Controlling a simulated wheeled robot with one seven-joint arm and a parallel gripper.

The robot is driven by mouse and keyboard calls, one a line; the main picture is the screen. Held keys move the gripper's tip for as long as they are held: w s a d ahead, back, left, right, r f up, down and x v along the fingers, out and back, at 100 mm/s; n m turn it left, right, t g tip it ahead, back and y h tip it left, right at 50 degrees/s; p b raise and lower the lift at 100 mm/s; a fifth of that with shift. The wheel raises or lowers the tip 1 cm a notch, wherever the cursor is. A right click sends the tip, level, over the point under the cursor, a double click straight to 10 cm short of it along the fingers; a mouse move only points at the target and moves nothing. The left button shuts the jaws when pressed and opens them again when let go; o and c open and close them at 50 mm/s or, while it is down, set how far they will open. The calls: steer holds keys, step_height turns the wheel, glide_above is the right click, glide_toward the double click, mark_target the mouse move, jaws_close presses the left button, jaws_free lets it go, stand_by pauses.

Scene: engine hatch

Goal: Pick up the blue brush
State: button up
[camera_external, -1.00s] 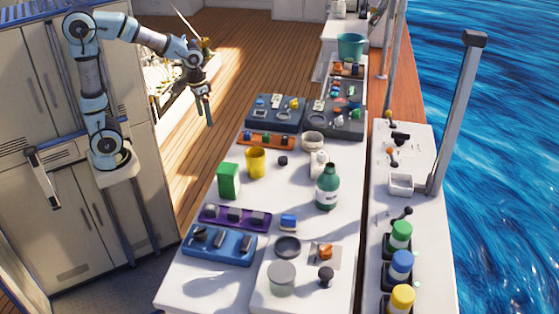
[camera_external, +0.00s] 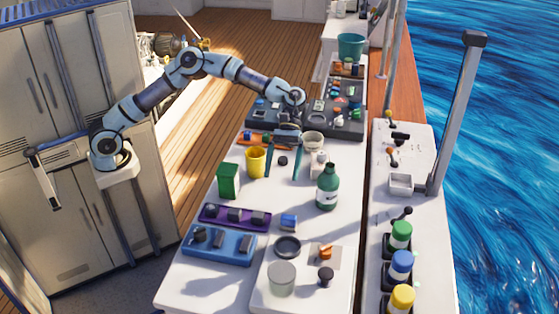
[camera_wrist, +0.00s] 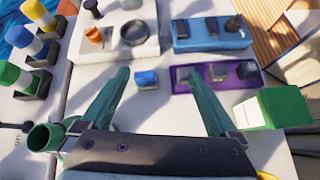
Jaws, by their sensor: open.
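The small blue block-like thing with a paler lower edge, which I take for the blue brush (camera_external: 289,221), lies on the white table in front of the green bottle. In the wrist view the blue brush (camera_wrist: 147,78) shows ahead, between the lines of my two fingers. My gripper (camera_external: 283,174) is open and empty above the table, farther back than the brush and apart from it. In the wrist view my gripper (camera_wrist: 155,75) has its two green fingers spread wide. Bristles are too small to make out.
The purple tray (camera_external: 206,223) is left of the brush, the blue tray (camera_external: 218,259) in front of that. A green bottle (camera_external: 327,188), green box (camera_external: 228,180), yellow cup (camera_external: 255,162) and dark ring (camera_external: 288,246) stand around. Bare table shows just around the brush.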

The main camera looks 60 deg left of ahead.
steer(key=w+d+n+g+h, duration=0.2)
steer(key=d, duration=0.1)
glide_toward(288, 224)
steer(key=shift+s+d, duration=0.25)
steer(key=shift+s, duration=0.2)
steer(key=p+x, duration=0.1)
steer(key=x, duration=0.3)
steer(key=shift+s+d+f, duration=0.15)
steer(key=shift+d, duration=0.05)
steer(key=p+x, duration=0.2)
steer(key=x, duration=0.3)
steer(key=shift+s+d+f+p, duration=0.1)
steer(key=shift+d+p, duration=0.05)
steer(key=shift+p, duration=0.15)
steer(key=shift+s+d+f, duration=0.2)
steer(key=shift+d+f, duration=0.05)
steer(key=c, duration=1.5)
